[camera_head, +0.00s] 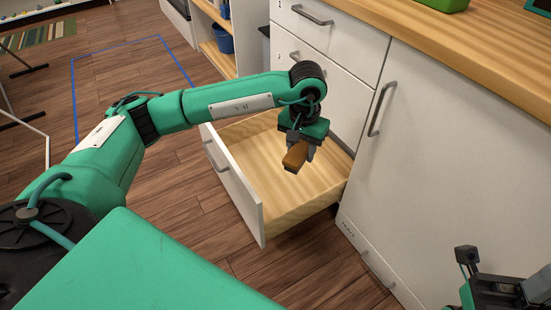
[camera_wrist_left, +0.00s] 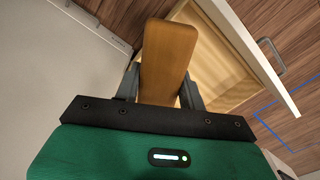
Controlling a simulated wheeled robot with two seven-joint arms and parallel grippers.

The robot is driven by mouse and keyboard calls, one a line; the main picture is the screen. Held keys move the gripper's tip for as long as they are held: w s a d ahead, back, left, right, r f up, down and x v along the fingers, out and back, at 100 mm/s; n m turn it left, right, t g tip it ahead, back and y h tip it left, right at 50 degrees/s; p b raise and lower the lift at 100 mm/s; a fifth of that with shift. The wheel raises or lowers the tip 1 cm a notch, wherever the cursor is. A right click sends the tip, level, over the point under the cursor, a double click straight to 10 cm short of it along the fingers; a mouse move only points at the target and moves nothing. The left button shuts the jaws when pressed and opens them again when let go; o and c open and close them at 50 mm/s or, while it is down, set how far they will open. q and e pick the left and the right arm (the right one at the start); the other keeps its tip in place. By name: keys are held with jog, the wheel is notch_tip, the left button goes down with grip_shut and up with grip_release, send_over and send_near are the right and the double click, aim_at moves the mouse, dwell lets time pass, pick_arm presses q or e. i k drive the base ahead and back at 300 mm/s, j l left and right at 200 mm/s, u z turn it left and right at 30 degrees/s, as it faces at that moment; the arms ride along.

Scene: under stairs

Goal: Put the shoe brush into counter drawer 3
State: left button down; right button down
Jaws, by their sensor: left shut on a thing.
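The shoe brush (camera_head: 296,156) has a brown wooden body. My left gripper (camera_head: 299,148) is shut on it and holds it above the open drawer. In the left wrist view the brush (camera_wrist_left: 167,58) stands out between the two fingers of the left gripper (camera_wrist_left: 162,98). The lowest counter drawer (camera_head: 236,183) is pulled out; its pale wooden inside looks empty where it shows. It also shows in the left wrist view (camera_wrist_left: 232,33). My right gripper (camera_head: 500,292) is partly in view at the lower right, and its fingertips are not clear.
The wooden countertop (camera_head: 470,50) bears a green object (camera_head: 440,4). A white cabinet door (camera_head: 430,150) with a vertical handle stands right of the drawers. The upper drawers are shut. A blue bucket (camera_head: 223,38) sits in a shelf at the back. Floor left of the drawer is clear.

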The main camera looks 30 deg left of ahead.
aim_at(246, 166)
jog(key=j+z, duration=0.25)
jog(key=j, duration=0.3)
jog(key=j+z, duration=0.25)
jog(key=j, duration=0.3)
jog(key=k+j+z, duration=0.1)
jog(key=j+z, duration=0.15)
jog(key=j, duration=0.3)
jog(key=k+j+z, duration=0.2)
jog(key=j, duration=0.35)
jog(key=j+z, duration=0.25)
jog(key=j, duration=0.3)
jog(key=j+z, duration=0.25)
jog(key=j, duration=0.25)
jog(key=k+j+z, duration=0.25)
jog(key=j, duration=0.25)
jog(key=j+z, duration=0.3)
jog(key=j, duration=0.25)
jog(key=j+z, duration=0.1)
jog(key=j, duration=0.7)
